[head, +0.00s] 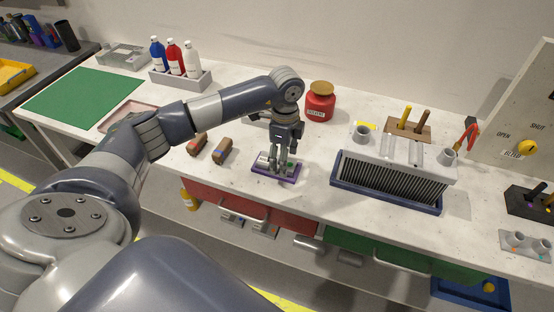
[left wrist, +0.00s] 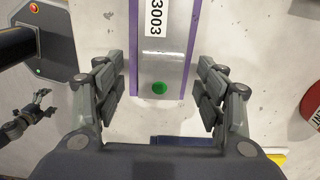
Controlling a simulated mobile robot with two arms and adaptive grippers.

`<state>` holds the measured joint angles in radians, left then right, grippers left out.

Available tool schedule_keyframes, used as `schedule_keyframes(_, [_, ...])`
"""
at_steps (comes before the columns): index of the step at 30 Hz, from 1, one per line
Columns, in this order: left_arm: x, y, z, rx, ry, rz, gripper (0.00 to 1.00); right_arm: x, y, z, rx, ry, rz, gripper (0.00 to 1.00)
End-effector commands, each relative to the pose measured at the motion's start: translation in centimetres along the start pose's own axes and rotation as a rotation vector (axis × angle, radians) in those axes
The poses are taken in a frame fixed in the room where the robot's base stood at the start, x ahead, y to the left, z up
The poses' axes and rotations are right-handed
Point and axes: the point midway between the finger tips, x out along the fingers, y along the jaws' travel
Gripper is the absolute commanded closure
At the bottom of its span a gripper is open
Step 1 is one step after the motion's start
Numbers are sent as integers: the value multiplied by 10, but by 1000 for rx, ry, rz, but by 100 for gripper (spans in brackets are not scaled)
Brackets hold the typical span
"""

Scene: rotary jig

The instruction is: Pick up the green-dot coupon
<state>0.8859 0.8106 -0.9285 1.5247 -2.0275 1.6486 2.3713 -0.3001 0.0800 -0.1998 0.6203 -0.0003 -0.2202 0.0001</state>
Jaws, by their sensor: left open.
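The green-dot coupon (left wrist: 165,60) is a grey metal piece with a white number label and a green dot near its lower end in the left wrist view. It lies in a shallow purple holder (head: 263,174) on the white bench. My left gripper (head: 279,163) points down over it in the head view and covers much of it. In the left wrist view my left gripper (left wrist: 161,85) is open, one finger on each side of the coupon, with visible gaps. A small gripper at the left edge, apparently my right gripper (left wrist: 38,103), is too small to read.
Two brown blocks (head: 221,151) lie left of the holder. A finned part in a blue tray (head: 385,198) stands to the right. A red jar (head: 320,104) and a bottle rack (head: 181,79) stand behind. Bare bench (head: 322,160) lies between holder and blue tray.

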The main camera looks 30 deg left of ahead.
Motion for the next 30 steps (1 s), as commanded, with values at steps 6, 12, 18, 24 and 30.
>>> schedule_keyframes(6, [12, 0, 0, 1, 0, -1, 35, -2, 0, 0, 0, 0, 0, 9])
schedule_keyframes(12, [12, 0, 0, 1, 0, -1, 49, -2, 0, 0, 0, 0, 0, 9])
schedule_keyframes(18, [11, 0, 0, 1, 0, -1, 87, -2, 0, 0, 0, 0, 0, 9])
schedule_keyframes(24, [11, 0, 0, 0, 1, -2, 87, -2, 0, 0, 0, 0, -1, 9])
schedule_keyframes(30, [6, -1, 0, 0, 2, -4, 87, 1, 0, 0, 0, 0, -1, 9])
